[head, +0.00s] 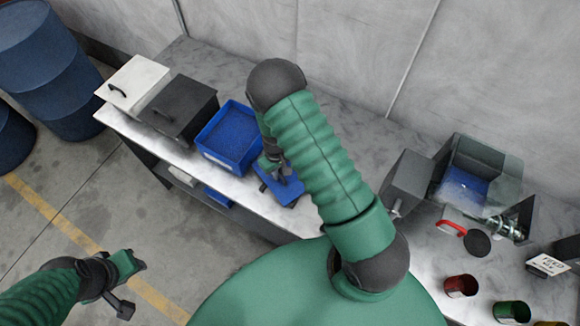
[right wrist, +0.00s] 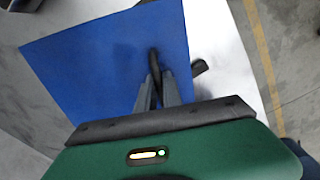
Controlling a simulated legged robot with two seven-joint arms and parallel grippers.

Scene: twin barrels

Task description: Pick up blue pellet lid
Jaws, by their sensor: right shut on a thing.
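The blue pellet lid (head: 290,193) is a flat blue square beside the open blue pellet bin (head: 229,138) in the head view. In the right wrist view the lid (right wrist: 90,75) fills the upper middle, with a black handle (right wrist: 154,62). My right gripper (right wrist: 156,82) is shut on this handle. In the head view my right gripper (head: 272,162) is partly hidden by my own arm, as is part of the lid. My left gripper (head: 125,285) is at lower left, over the floor and away from the bench; its jaw gap is unclear.
A lidded black bin (head: 180,108) and a lidded white bin (head: 135,83) stand left of the blue bin on the bench (head: 250,209). A clear-sided machine (head: 475,175), a red-handled tool (head: 452,228) and several coloured cups (head: 461,286) are at right. Blue barrels (head: 60,75) stand at far left.

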